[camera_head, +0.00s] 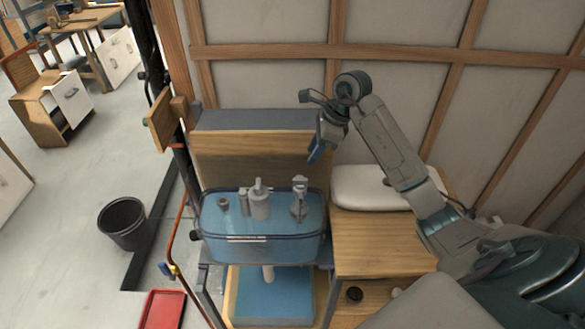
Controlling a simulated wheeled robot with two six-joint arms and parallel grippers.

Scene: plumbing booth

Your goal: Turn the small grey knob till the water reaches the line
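A clear blue-tinted tank (312,245) stands on a stand at the picture's middle. A pale line (247,239) runs across its front wall. In the tank are a short grey ring (223,204), a grey cylinder (260,205) and a grey fitting (299,206) with a small knob-like top (299,183). I cannot tell for certain which part is the small grey knob. The water level is hard to make out. My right gripper (313,125) is above and behind the tank's right side, its fingers spread apart and empty, clear of the fittings. My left gripper is out of view.
A wooden panel (230,158) rises behind the tank. A wooden counter (375,245) with a white basin (365,187) stands on the right. A copper pipe (179,225) with a blue-yellow valve (168,269) runs along the left. A black bucket (124,224) and red tray (162,309) are on the floor.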

